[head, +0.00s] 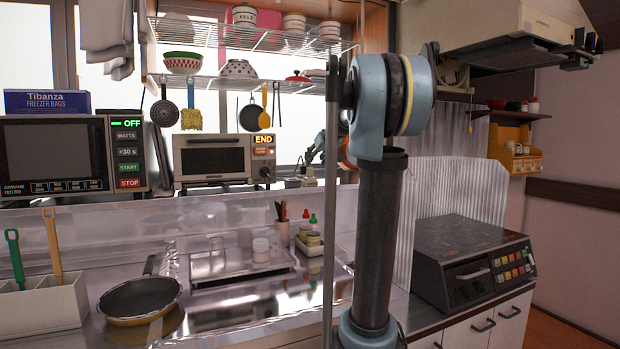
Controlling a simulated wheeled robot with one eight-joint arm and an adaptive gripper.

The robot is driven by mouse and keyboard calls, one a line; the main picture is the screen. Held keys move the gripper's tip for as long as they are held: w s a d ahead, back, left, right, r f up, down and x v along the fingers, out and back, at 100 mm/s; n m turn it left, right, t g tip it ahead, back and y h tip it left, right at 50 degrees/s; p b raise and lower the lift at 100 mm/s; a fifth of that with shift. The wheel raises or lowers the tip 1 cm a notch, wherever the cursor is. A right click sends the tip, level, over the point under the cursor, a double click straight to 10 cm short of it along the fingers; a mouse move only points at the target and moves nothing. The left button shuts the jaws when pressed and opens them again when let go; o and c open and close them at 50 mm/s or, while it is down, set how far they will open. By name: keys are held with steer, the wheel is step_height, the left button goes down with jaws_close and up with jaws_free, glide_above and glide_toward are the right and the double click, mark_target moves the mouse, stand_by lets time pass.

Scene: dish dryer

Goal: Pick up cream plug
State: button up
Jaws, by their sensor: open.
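My gripper (303,161) shows small and dark in the head view, at the far end of my arm, just right of the small oven. It is open, with no object visible between its fingers. A small pale item (309,173) just below and right of it may be the cream plug; it is too small to be sure. It sits on the ledge behind the counter, close to a small grey box (292,183). I cannot tell whether my gripper touches anything. My own arm hides part of the area to the right.
A small oven (212,158) stands left of my gripper, with a microwave (60,157) farther left. A wire shelf (250,86) with hanging utensils is above. Bottles (313,222) and a metal tray (243,270) are below. A black cooker (470,262) is at right.

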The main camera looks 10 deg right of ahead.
mark_target(310, 174)
steer(key=shift+d+x, duration=0.15)
steer(key=shift+x, duration=2.25)
steer(key=shift+d+x, duration=0.1)
steer(key=shift+x, duration=2.35)
steer(key=shift+w+r, duration=0.1)
jaws_close()
